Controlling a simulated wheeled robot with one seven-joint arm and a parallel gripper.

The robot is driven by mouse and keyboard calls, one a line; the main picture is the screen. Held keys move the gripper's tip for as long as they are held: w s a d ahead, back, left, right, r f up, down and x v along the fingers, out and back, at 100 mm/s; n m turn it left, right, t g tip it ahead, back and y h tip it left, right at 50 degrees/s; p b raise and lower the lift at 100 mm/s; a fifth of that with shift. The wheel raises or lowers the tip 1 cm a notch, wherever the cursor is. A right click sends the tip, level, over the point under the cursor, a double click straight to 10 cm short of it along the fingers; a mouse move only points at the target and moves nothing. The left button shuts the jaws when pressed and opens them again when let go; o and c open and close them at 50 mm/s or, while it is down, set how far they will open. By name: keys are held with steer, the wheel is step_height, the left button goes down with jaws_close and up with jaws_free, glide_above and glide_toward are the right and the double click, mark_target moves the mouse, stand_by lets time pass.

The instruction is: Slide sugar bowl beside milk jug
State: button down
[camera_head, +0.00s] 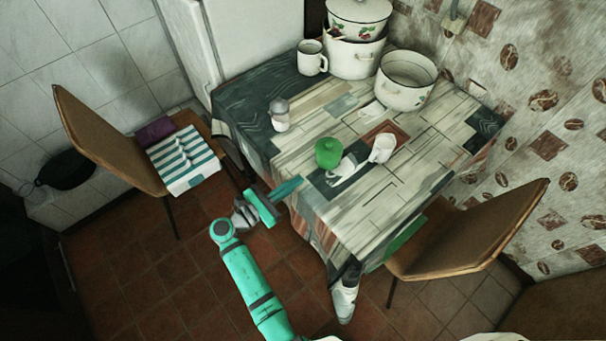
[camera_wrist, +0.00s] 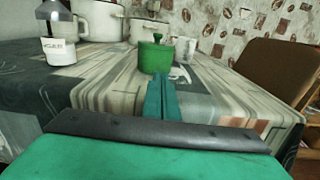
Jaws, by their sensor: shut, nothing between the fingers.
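A green lidded pot with a knob, which looks like the sugar bowl (camera_head: 328,152), stands upright on the table; it also shows in the wrist view (camera_wrist: 155,55). A small white jug or cup, which looks like the milk jug (camera_head: 383,148), stands to its right with a gap between them. In the wrist view the white jug (camera_wrist: 185,47) is behind and right of the green bowl. My gripper (camera_head: 297,183) is shut and empty at the table's near edge, short of the green bowl and not touching it. In the wrist view the shut fingers (camera_wrist: 161,88) point toward the bowl.
A white shaker with a grey top (camera_head: 281,118) stands to the left of the bowl. A white mug (camera_head: 311,58), an open enamel pot (camera_head: 405,82) and stacked enamel pots (camera_head: 354,55) stand at the back. Chairs flank the patterned table (camera_head: 360,205). The near tabletop is clear.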

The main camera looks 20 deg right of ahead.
steer(key=v, duration=0.6)
steer(key=shift+a, duration=0.15)
steer(key=s+a+f+m+t+y, duration=0.15)
steer(key=s+f+m+y, duration=0.45)
steer(key=s+f+y, duration=0.9)
steer(key=s+a+r+m+t, duration=0.1)
steer(key=s+r+m+t, duration=0.2)
steer(key=s+r+m, duration=0.5)
steer(key=s+a+r+m+t+y, duration=0.1)
steer(key=s+r+m+t, duration=0.2)
steer(key=s+r+m, duration=0.6)
step_height(320, 180, up, 7)
steer(key=shift+a, duration=0.15)
